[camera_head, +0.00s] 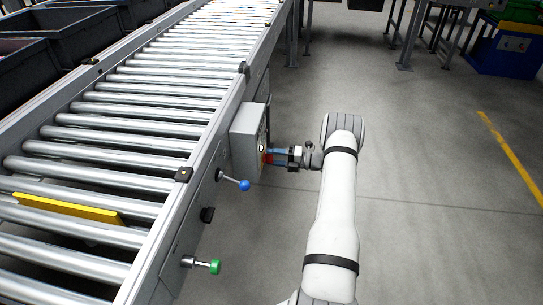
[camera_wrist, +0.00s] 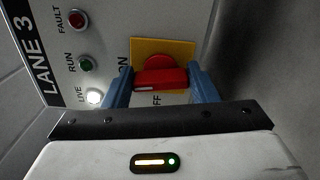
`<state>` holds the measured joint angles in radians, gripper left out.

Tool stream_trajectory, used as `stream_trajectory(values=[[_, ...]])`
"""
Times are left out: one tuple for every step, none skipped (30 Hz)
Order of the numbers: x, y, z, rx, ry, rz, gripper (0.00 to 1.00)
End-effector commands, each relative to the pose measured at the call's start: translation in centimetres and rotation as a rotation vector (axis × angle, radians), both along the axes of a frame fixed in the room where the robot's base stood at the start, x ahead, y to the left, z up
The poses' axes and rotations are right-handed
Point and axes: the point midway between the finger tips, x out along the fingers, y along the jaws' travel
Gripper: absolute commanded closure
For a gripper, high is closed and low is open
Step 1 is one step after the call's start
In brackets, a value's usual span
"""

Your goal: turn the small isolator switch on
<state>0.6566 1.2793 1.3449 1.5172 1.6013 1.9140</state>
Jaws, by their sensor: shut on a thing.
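The small isolator switch (camera_wrist: 162,78) is a red knob with a bar handle on a yellow plate (camera_wrist: 178,46), on the face of a grey box (camera_head: 246,140). My gripper (camera_wrist: 160,75) has its two blue fingers on either end of the red handle and is shut on it. In the wrist picture the handle lies sideways, with a pale mark near its left end. The letters ON are left of it and FF shows below it, partly hidden by my gripper. In the head view my gripper (camera_head: 272,156) reaches the box from the right.
The panel reads LANE 3, with a red FAULT lamp (camera_wrist: 77,18), a green RUN lamp (camera_wrist: 85,64) and a lit white LIVE lamp (camera_wrist: 94,96). A blue-knobbed lever (camera_head: 244,185) and a green knob (camera_head: 214,267) stick out from the roller conveyor (camera_head: 150,106).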

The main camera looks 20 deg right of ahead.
Motion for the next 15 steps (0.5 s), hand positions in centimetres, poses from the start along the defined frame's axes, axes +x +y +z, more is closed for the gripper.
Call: stream_trajectory(values=[[0.05,-0.43,0.17,0.014,0.021,-0.010,0.70],[0.05,-0.43,0.15,0.024,0.036,-0.010,0.70],[0.05,-0.43,0.13,0.036,0.053,-0.010,0.70],[0.05,-0.43,0.11,0.045,0.066,-0.010,0.70],[0.05,-0.44,0.10,0.052,0.077,-0.010,0.70],[0.04,-0.44,0.08,0.062,0.092,-0.010,0.70],[0.04,-0.44,0.07,0.068,0.100,-0.010,0.70],[0.04,-0.44,0.06,0.074,0.109,-0.010,0.70],[0.05,-0.44,0.05,0.081,0.119,-0.010,0.70],[0.05,-0.44,0.05,0.085,0.126,-0.010,0.70],[0.05,-0.44,0.04,0.089,0.132,-0.010,0.70],[0.04,-0.45,0.04,0.093,0.138,-0.010,0.70],[0.04,-0.45,0.03,0.096,0.143,-0.010,0.70],[0.04,-0.45,0.03,0.098,0.145,-0.010,0.70],[0.04,-0.45,0.02,0.100,0.148,-0.010,0.70]])
